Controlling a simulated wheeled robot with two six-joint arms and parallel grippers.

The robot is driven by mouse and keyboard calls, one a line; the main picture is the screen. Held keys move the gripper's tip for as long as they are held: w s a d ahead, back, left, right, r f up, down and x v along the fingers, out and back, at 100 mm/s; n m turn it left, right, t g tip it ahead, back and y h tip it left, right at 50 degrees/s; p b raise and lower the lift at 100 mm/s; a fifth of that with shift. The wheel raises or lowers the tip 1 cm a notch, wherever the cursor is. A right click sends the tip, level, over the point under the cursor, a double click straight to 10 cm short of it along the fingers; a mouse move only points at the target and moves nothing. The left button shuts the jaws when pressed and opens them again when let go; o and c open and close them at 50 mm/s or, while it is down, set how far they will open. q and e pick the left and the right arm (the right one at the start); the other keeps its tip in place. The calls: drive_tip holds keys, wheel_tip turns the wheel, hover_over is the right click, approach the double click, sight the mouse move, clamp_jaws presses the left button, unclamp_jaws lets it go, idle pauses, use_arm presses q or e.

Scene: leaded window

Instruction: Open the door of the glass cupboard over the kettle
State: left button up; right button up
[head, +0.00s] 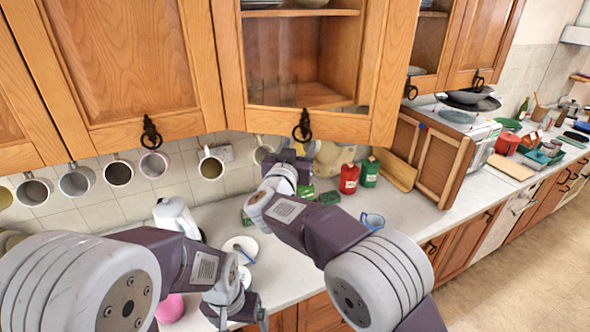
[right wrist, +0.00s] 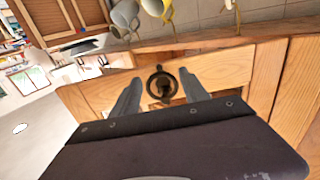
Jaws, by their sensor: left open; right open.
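The glass cupboard door (head: 233,70) is at the top centre of the head view, a wooden frame around a clear pane, and looks shut. Its dark ring handle (head: 302,127) hangs on the lower rail. The white kettle (head: 175,214) stands on the counter below and to the left, partly hidden by my left arm. My right gripper (head: 297,150) is open just below the handle. In the right wrist view the ring handle (right wrist: 163,84) shows between its two spread fingers; contact cannot be told. My left gripper (head: 243,319) is open and empty, low over the counter's front.
Mugs (head: 118,172) hang in a row under the cupboards. A solid wooden door (head: 115,60) adjoins on the left. A red canister (head: 349,179), a green canister (head: 369,172) and a blue glass cup (head: 372,220) stand on the counter. A plate (head: 240,248) lies near my left arm.

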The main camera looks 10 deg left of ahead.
drive_tip(key=s+b, duration=0.4)
drive_tip(key=b, duration=0.5)
drive_tip(key=shift+s+a, duration=0.15)
drive_tip(key=shift+a, duration=0.05)
